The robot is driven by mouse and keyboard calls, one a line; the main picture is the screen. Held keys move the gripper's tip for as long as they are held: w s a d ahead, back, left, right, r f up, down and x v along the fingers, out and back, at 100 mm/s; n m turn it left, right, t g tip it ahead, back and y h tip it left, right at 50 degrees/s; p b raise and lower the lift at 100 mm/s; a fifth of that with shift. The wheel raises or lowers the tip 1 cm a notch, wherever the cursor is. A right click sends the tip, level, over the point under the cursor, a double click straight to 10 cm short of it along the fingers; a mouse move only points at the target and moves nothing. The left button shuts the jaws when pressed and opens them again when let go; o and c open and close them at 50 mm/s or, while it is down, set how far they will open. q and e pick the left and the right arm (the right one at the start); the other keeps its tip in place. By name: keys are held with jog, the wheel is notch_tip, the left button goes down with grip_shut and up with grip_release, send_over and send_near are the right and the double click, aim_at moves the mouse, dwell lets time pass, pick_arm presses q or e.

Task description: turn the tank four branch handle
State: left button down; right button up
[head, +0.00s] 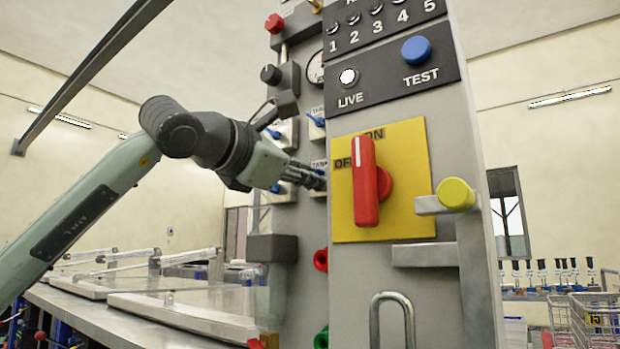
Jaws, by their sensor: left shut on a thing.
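A grey panel carries several small blue branch handles on labelled plates; one is the upper right handle (316,119), another the upper left handle (273,134). A lower left handle (277,188) shows behind my arm. My left gripper (316,179) reaches in from the left and is shut on a branch handle by a plate reading "TANK" (319,163). The plate's number is too small to read, and the fingers hide most of that handle. My right gripper is not in view.
A large red switch (365,185) on a yellow plate (408,165) stands just right of my left gripper. A yellow knob (456,194) and metal brackets stick out farther right. A bench with flat lids (185,312) lies lower left. Wire baskets (598,318) stand right.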

pick_arm(q)
jog(key=shift+f+m, duration=0.1)
jog(key=shift+m, duration=0.4)
jog(key=c, duration=1.7)
grip_release()
jog(key=v, duration=1.2)
